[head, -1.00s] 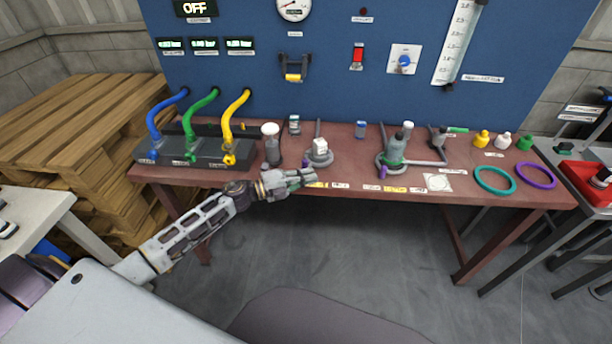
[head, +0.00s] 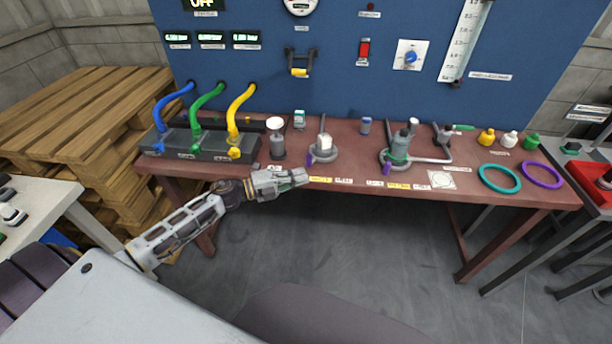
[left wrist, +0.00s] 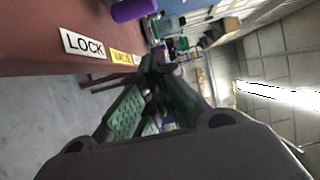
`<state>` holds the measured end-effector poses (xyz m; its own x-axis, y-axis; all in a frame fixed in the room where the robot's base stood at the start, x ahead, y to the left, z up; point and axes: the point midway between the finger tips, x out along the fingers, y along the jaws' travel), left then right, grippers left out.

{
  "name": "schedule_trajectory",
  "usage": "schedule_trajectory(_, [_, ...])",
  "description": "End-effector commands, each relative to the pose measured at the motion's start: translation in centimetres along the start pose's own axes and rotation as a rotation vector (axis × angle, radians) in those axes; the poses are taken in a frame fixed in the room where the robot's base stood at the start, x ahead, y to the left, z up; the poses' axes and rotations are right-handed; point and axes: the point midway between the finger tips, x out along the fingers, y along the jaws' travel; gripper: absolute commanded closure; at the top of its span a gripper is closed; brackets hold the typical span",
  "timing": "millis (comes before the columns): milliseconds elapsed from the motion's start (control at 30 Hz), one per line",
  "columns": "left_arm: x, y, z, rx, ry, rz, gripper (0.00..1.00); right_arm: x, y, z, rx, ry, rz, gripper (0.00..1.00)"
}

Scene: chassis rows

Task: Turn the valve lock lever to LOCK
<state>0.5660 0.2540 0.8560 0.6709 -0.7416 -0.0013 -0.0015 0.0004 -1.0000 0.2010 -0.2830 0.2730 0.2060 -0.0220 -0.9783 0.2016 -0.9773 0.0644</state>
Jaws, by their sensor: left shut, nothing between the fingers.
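The valve lock lever has a purple grip (head: 310,159) on the front-left side of a grey round base with a white block on top (head: 325,143). It points to the table's front edge, toward the left end of its labels. In the left wrist view the purple grip (left wrist: 134,9) shows at the top, beside the white LOCK label (left wrist: 84,43) and a yellow label (left wrist: 124,57). My left gripper (head: 304,176) is shut and empty at the front edge, just in front of the purple grip and apart from it. My right gripper is out of view.
A grey cylinder with a white top (head: 277,143) stands left of the lever. A second valve with a purple handle (head: 387,168) stands to the right. Blue, green and yellow hoses (head: 241,105) are at left, teal and purple rings (head: 499,178) at right. The floor in front is clear.

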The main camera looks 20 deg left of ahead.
Motion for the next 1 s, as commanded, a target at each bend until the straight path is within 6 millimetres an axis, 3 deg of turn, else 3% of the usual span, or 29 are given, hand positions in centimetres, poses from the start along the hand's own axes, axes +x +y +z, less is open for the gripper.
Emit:
schedule_trajectory(500, [-4.2, 0.1, 0.2, 0.000, 0.000, 0.001, 1.00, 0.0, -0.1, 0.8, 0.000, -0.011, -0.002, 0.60])
schedule_trajectory(1000, [-4.9, 0.0, 0.3, 0.000, 0.001, 0.000, 1.00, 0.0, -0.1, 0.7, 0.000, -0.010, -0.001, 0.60])
